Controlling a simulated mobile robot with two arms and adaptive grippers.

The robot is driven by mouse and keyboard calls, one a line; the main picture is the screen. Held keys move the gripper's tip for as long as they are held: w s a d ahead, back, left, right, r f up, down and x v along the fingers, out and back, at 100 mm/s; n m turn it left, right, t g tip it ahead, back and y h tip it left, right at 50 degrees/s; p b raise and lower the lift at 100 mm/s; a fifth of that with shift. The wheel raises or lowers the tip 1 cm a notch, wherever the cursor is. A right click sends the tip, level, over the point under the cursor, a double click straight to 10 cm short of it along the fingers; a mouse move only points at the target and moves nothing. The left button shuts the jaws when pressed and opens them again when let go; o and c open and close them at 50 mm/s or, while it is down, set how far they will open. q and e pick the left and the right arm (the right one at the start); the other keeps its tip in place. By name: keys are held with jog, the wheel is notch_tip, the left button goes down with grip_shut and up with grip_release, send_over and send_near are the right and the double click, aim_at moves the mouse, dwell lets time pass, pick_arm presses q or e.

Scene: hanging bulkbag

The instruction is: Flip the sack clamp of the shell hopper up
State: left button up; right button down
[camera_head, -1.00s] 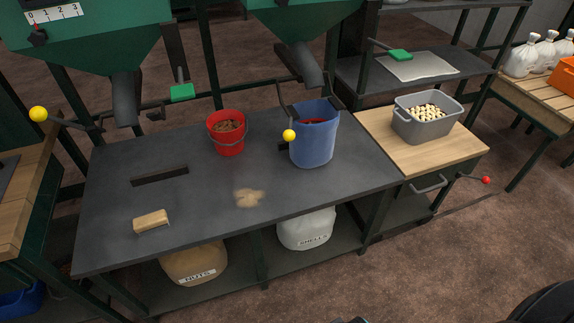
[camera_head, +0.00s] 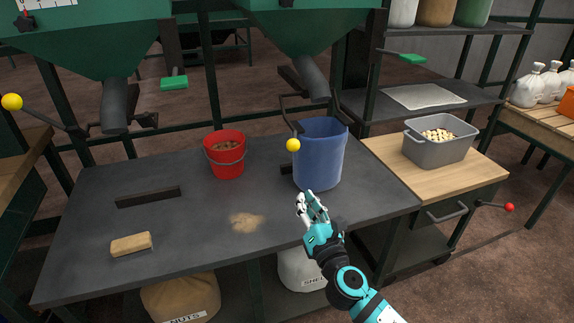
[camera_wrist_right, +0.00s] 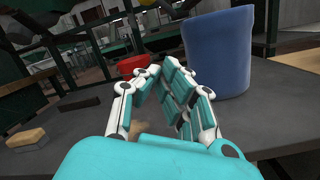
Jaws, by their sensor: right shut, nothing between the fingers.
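The right-hand green hopper (camera_head: 300,28) has a dark spout (camera_head: 312,80) above a blue bucket (camera_head: 320,155). A dark bent lever with a yellow ball knob (camera_head: 292,145) hangs at the spout, the knob in front of the bucket's left rim; it seems to be the sack clamp's handle. The clamp's joint is partly hidden. My right gripper (camera_head: 312,203) is shut and empty, just in front of and below the bucket, clear of the knob. In the right wrist view the closed fingers (camera_wrist_right: 165,75) point left of the bucket (camera_wrist_right: 218,50). My left gripper is not in view.
A red bucket (camera_head: 226,155) stands left of the blue one. A wooden block (camera_head: 131,244), a dark bar (camera_head: 148,196) and a tan spill (camera_head: 247,222) lie on the dark table (camera_head: 185,228). A grey bin (camera_head: 440,150) stands at right. The table's front middle is mostly clear.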

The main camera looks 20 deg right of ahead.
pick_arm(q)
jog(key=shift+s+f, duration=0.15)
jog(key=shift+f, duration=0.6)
pick_arm(e)
jog(key=a+n+y, duration=0.1)
jog(key=n, duration=0.1)
jog(key=w+r+n+y, duration=0.1)
jog(key=n, duration=0.1)
jog(key=shift+a, duration=0.35)
jog(key=shift+w, duration=0.1)
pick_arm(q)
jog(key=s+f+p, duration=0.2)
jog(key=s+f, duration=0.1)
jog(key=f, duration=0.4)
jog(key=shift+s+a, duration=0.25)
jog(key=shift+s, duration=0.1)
pick_arm(e)
jog(key=w+r, duration=0.5)
jog(key=w, duration=0.2)
jog(key=shift+w, duration=0.4)
pick_arm(q)
jog(key=shift+p, duration=0.35)
pick_arm(e)
jog(key=shift+r, duration=0.1)
